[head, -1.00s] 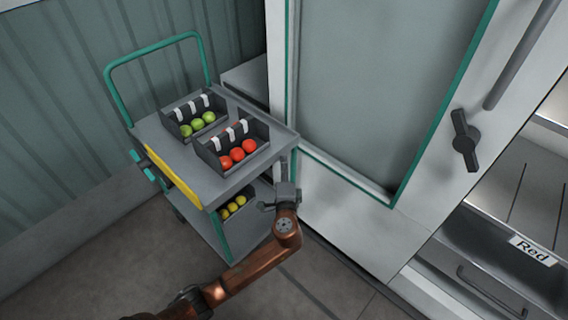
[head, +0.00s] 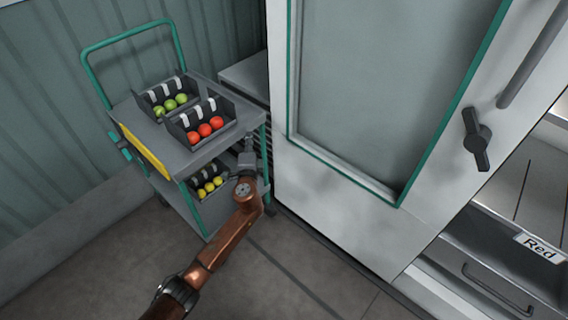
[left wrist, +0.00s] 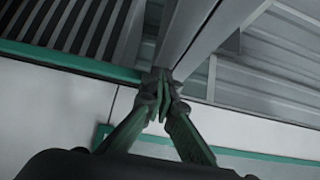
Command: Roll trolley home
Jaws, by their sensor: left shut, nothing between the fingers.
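The trolley (head: 188,156) stands at the left in the head view, by the ribbed wall. It has a green push handle (head: 133,38), a yellow panel and two grey shelves. Its top shelf bears a crate of green tomatoes (head: 149,108) and a crate of red tomatoes (head: 181,138); a crate of yellow tomatoes sits on the lower shelf. My left gripper (head: 246,152) is at the trolley's near right side, beside the top shelf's corner. In the left wrist view its fingers (left wrist: 161,96) are shut together with nothing between them, close to a grey trolley part. Whether they touch it is unclear.
A large white cabinet (head: 330,200) with a glass door and dark latch (head: 476,139) stands right of the trolley. The floor (head: 290,290) in front of the trolley is clear.

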